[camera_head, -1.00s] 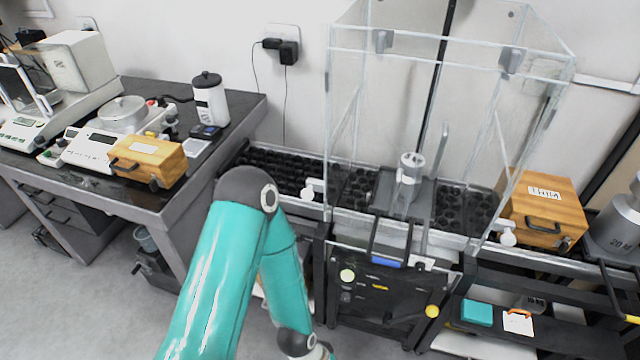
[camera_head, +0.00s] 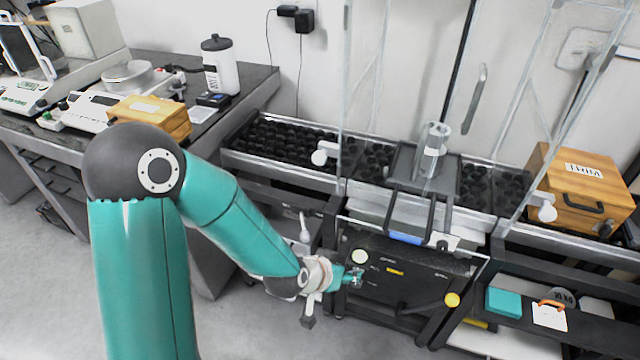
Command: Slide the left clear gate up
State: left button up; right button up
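The clear case stands over the black balance, and its top is cut off by the picture edge. Its left clear gate (camera_head: 344,110) is a see-through panel with a white knob (camera_head: 320,157) low on its left side. The panel's lower edge is near the balance bed, and its exact height is hard to tell. My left gripper (camera_head: 357,277) is in front of the balance's black front panel, below and right of the knob and apart from it. It is too small to tell whether its fingers are open. My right gripper is not in view.
A second white knob (camera_head: 546,213) is on the case's right side, next to a wooden box (camera_head: 582,185). A clear cylinder (camera_head: 432,150) stands on the grey pan inside the case. At left, a dark table (camera_head: 262,82) holds scales, a wooden box (camera_head: 150,115) and a white bottle (camera_head: 220,68).

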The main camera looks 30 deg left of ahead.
pick_arm(q)
jog(key=w+a+r+t+y+b, duration=0.2)
jog(key=a+r+t+y+b, duration=0.1)
jog(key=a+r+t+b, duration=0.5)
jog(key=n+t+y+b, duration=0.1)
jog(key=y+b, duration=0.2)
jog(key=b, duration=0.3)
send_near(318, 160)
jog(key=b+x, duration=0.1)
jog(key=x, duration=1)
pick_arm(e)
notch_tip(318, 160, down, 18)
